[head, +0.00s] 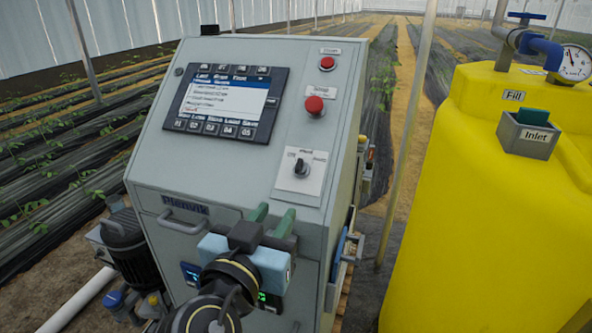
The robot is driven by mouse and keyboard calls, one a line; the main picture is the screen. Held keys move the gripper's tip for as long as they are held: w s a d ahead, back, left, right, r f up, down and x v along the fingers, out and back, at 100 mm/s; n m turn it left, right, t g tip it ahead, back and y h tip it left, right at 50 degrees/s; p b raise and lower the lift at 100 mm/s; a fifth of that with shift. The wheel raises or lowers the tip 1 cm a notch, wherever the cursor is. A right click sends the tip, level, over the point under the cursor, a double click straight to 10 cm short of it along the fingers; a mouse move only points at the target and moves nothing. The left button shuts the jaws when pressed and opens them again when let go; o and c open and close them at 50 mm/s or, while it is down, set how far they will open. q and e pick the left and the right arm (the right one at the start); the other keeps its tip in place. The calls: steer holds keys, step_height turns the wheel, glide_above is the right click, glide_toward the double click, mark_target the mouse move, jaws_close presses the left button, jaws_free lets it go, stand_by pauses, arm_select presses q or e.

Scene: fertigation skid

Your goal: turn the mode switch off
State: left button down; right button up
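The mode switch (301,169) is a small black rotary knob on a white plate, low on the right side of the grey cabinet's sloped panel. Small labels sit to the upper left and upper right of the knob. The knob looks roughly upright, but its exact pointing is too small to tell. My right gripper (272,217) has green fingers and is in front of the cabinet, below and left of the switch. Its fingers are apart with nothing seen between them, and it appears clear of the knob. My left gripper is not in view.
The grey cabinet (228,172) carries a screen (226,98) and two red buttons, one a larger mushroom button (314,105), above the switch. A handle (184,222) juts from its front. A yellow tank (480,215) stands to the right. A dark motor (130,250) stands left.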

mark_target(297, 169)
steer(key=shift+t, duration=0.3)
steer(key=p+x, duration=0.1)
steer(key=x, duration=0.3)
steer(key=p+x, duration=0.1)
steer(key=x, duration=0.2)
steer(key=r+p+x, duration=0.1)
steer(key=x, duration=0.3)
steer(key=shift+w+r, duration=0.15)
steer(key=shift+w, duration=0.2)
steer(key=shift+w+d, duration=0.15)
steer(key=shift+w, duration=0.5)
steer(key=shift+c, duration=0.3)
jaws_close()
